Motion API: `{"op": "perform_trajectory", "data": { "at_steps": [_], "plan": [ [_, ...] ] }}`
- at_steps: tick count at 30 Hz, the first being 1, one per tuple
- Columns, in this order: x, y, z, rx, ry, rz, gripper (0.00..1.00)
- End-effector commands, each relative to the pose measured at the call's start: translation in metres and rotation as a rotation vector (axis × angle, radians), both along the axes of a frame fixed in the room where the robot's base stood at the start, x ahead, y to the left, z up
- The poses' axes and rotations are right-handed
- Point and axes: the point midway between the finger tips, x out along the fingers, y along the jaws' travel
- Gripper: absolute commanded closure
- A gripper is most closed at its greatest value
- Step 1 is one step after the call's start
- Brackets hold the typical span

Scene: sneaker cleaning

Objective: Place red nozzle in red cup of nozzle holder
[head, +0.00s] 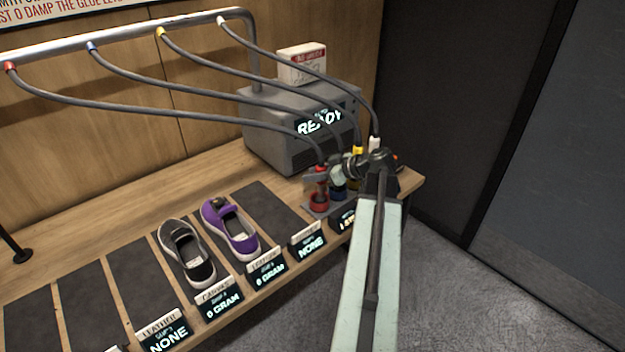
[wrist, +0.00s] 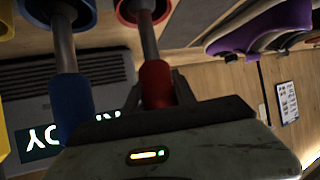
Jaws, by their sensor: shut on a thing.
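The red nozzle (head: 321,170), on a grey hose, is at the left end of my gripper (head: 325,177). In the wrist view my gripper (wrist: 158,98) is shut on the red body of the nozzle (wrist: 156,82). The nozzle's grey shaft runs to the opening of the red cup (wrist: 133,16); its tip is hidden there, and how deep it sits I cannot tell. In the head view the red cup (head: 319,200) of the nozzle holder (head: 313,213) is directly below the nozzle. My gripper partly hides the holder.
A blue nozzle (wrist: 70,105) stands in the blue cup (wrist: 85,12) beside it. Yellow (head: 357,150) and white (head: 375,143) nozzles are close to my gripper. A grey machine (head: 285,140) reading READY stands behind. Two shoes, black (head: 187,255) and purple (head: 235,232), lie to the left.

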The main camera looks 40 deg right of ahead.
Motion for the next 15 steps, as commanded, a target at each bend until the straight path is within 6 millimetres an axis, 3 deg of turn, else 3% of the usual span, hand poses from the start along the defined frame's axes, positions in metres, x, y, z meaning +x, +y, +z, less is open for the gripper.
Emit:
{"op": "perform_trajectory", "data": {
  "at_steps": [8,9,10,15],
  "plan": [
    [0.0023,0.003,-0.0025,0.001,-0.001,0.005,1.0],
    [0.0022,0.003,-0.0006,0.0,0.0,0.006,0.57],
    [0.0023,0.003,-0.0004,0.0,0.0,0.006,0.49],
    [0.002,0.0027,-0.0004,0.0,0.0,0.004,0.46]
  ]
}}
